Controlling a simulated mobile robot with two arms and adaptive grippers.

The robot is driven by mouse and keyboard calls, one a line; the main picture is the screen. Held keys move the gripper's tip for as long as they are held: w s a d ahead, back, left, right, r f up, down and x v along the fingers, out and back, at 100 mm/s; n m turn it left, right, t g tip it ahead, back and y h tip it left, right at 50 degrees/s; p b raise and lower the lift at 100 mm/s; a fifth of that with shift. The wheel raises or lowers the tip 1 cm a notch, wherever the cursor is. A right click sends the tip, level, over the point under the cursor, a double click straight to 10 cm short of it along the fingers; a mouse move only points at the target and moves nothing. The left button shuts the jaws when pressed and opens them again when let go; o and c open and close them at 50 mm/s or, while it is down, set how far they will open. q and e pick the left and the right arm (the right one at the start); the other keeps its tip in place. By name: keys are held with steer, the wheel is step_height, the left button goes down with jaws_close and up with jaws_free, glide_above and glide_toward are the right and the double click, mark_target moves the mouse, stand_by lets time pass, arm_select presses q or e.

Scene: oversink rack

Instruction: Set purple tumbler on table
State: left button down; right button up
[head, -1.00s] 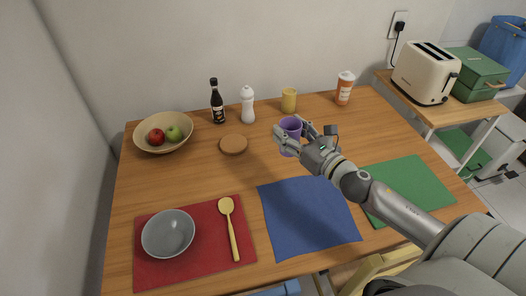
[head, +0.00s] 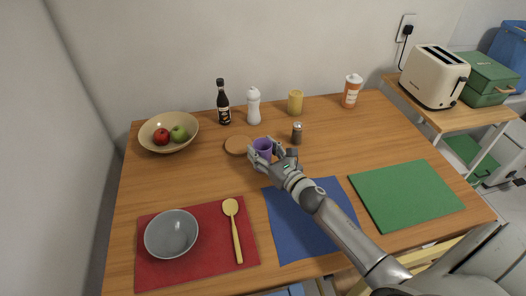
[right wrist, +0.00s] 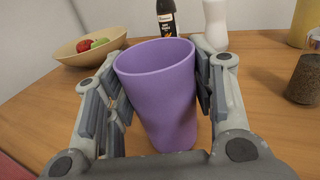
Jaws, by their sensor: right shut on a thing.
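The purple tumbler (head: 263,147) is upright between the fingers of my right gripper (head: 262,150), over the middle of the wooden table (head: 185,185). In the right wrist view the tumbler (right wrist: 158,90) fills the space between the two fingers, with its open rim up. My right gripper is shut on it. The tumbler's base is partly hidden, and I cannot tell whether it touches the table. My left gripper is not in view.
A round cork trivet (head: 239,145) lies just left of the tumbler, and a pepper shaker (head: 297,133) stands to its right. A dark bottle (head: 223,103), white bottle (head: 254,106) and yellow cup (head: 295,102) stand behind. A blue mat (head: 295,235) lies in front.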

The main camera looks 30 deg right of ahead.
steer(key=shift+f, duration=0.2)
steer(key=o, duration=1)
steer(key=shift+r, duration=0.1)
steer(key=shift+r, duration=0.15)
steer(key=shift+s+d, duration=0.1)
steer(key=shift+s, duration=0.25)
steer(key=s, duration=0.3)
steer(key=s+d+b, duration=0.1)
steer(key=s, duration=0.7)
steer(key=shift+s+d+b, duration=0.15)
steer(key=shift+d+b, duration=0.1)
steer(key=shift+b, duration=0.05)
